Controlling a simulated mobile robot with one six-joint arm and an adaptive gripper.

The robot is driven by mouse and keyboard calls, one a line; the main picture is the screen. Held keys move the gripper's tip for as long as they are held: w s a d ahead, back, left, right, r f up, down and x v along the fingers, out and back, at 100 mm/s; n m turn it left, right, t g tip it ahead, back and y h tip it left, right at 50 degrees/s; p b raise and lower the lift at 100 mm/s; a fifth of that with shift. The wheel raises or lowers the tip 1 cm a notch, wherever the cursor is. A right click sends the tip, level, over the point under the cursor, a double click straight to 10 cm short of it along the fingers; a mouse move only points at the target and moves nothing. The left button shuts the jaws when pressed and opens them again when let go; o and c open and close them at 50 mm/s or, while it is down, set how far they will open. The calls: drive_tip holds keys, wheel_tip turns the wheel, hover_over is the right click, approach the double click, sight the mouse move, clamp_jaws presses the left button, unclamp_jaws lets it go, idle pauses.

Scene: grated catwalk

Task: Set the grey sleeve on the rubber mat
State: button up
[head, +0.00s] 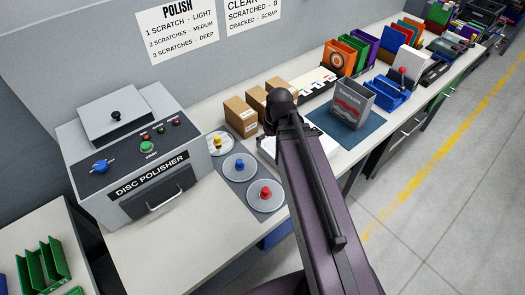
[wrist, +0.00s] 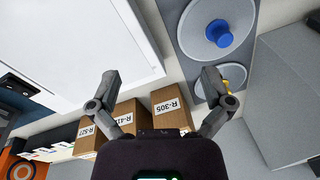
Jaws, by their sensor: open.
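The grey sleeve (head: 350,104), open-topped with a red wave on its front, stands upright on a dark blue-grey mat (head: 374,121) on the bench, right of my arm in the head view. I cannot tell whether this is the rubber mat; another grey mat (head: 231,187) lies under the discs. My gripper (wrist: 162,80) is open and empty in the wrist view, above the bench near the boxes. My arm hides it in the head view. The sleeve is not clearly visible in the wrist view.
A disc polisher (head: 140,150) stands at left, beside discs with yellow, blue and red (head: 266,194) knobs. Cardboard boxes (head: 241,116) stand along the wall. A white flat item (wrist: 75,50) lies near my gripper. Coloured sleeves (head: 340,58) and a blue holder (head: 388,94) stand farther along.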

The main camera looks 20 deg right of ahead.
drive_tip(key=shift+m+h, duration=0.4)
drive_tip(key=shift+h, duration=0.3)
drive_tip(key=shift+s+a, duration=1.4)
drive_tip(key=shift+a, duration=0.3)
